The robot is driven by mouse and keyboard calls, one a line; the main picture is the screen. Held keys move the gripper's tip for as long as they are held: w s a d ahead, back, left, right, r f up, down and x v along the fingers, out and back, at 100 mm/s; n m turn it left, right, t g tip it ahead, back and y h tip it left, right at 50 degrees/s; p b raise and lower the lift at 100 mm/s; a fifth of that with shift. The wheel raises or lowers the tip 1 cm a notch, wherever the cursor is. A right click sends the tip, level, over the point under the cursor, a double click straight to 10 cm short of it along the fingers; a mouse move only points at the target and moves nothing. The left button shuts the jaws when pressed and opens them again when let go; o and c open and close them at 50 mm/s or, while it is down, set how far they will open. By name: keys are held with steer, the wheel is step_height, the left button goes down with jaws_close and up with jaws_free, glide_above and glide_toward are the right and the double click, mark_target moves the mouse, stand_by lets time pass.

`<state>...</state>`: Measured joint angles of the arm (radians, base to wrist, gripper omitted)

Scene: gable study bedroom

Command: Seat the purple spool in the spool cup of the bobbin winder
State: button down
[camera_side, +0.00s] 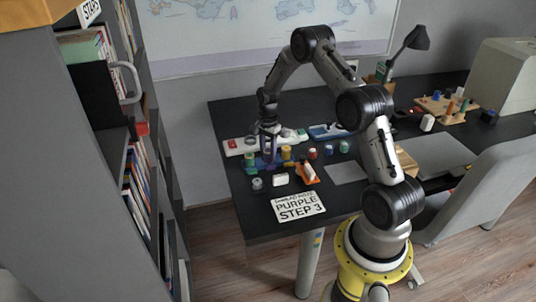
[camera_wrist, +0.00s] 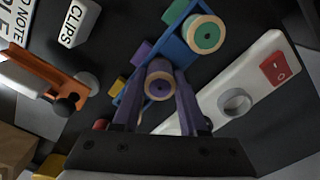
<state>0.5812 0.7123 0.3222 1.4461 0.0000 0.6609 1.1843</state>
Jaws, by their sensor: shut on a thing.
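The purple spool (camera_wrist: 158,84) has pale ends and a dark centre hole. My gripper (camera_wrist: 157,88) is shut on it, one finger on each side. In the side view my gripper (camera_side: 268,150) points down over the blue spool rack (camera_wrist: 186,50). I cannot tell whether the spool is clear of the rack. The bobbin winder is a long white base (camera_wrist: 262,90) beside the rack, with a red switch (camera_wrist: 280,67) and a grey ring-shaped cup (camera_wrist: 235,102). The cup looks empty and is right of the held spool in the wrist view. My gripper partly hides the winder in the side view.
A teal spool (camera_wrist: 205,34) stands in the rack; a yellow spool (camera_side: 286,152) is near it. Beside them are an orange tool (camera_side: 307,172), a white CLIPS box (camera_wrist: 81,22) and a PURPLE STEP 3 card (camera_side: 298,206). A blue device (camera_side: 328,131) lies behind.

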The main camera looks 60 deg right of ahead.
steer(key=shift+r, duration=0.45)
steer(key=s+a+r, duration=0.8)
steer(key=s+r, duration=0.4)
steer(key=w+d+r, duration=0.2)
steer(key=w+d, duration=0.5)
steer(key=w, duration=0.4)
steer(key=w+d+f, duration=0.2)
steer(key=w+f, duration=0.1)
steer(key=w+d+f, duration=0.2)
steer(key=w+f, duration=0.1)
steer(key=w, duration=0.1)
steer(key=w+d+f, duration=0.2)
steer(key=w+f, duration=0.1)
steer(key=w, duration=0.1)
steer(key=shift+d+f, duration=0.15)
steer(key=shift+d, duration=0.05)
steer(key=shift+w+d+f, duration=0.3)
steer(key=shift+w+f, duration=0.2)
steer(key=shift+f, duration=1.6)
steer(key=shift+f, duration=0.1)
